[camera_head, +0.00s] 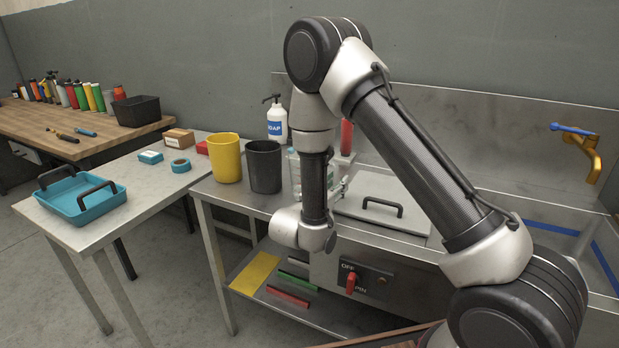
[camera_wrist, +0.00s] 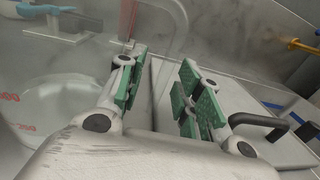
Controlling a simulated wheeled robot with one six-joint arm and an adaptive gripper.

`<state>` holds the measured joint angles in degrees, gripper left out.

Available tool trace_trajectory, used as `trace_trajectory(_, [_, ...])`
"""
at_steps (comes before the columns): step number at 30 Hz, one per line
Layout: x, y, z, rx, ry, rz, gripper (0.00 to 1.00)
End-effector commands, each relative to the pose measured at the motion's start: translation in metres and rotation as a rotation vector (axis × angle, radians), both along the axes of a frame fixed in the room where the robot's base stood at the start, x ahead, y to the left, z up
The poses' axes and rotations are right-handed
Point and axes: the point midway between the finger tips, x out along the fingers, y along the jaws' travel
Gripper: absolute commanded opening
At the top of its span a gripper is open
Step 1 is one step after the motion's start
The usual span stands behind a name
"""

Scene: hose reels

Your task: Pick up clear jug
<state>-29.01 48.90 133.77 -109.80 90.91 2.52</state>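The clear jug (camera_head: 294,168) stands on the steel counter in the head view, partly hidden behind my arm. In the wrist view a large clear vessel with red markings (camera_wrist: 50,110), which looks like the jug, fills the left side. My gripper (camera_wrist: 160,85) is open, with its green-padded fingers apart. The vessel's main body is to the left of the fingers, not between them. A pale curved band shows beyond the fingertips; I cannot tell whether it is the jug's handle. In the head view my gripper is mostly hidden behind my arm.
A black cup (camera_head: 264,167), yellow cup (camera_head: 226,158) and soap bottle (camera_head: 277,124) stand to the left. A grey lid with a black handle (camera_head: 382,207) lies right of my wrist. A red-topped cylinder (camera_head: 346,137) stands behind. A brass tap (camera_head: 592,160) is far right.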

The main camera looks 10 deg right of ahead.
Motion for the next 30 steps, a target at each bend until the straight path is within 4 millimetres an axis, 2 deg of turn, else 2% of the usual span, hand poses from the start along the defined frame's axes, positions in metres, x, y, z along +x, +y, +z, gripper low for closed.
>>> trace_trajectory(2, [0.000,0.000,0.000,0.000,0.000,0.000,0.35])
trace_trajectory(6, [0.000,0.000,0.000,0.000,0.000,0.000,0.10])
trace_trajectory(8, [0.000,0.000,0.000,0.000,0.000,0.000,0.00])
trace_trajectory(23, [-0.001,0.000,0.001,-0.002,0.004,-0.002,0.00])
trace_trajectory(30, [-0.001,0.000,0.014,-0.001,0.002,-0.002,0.00])
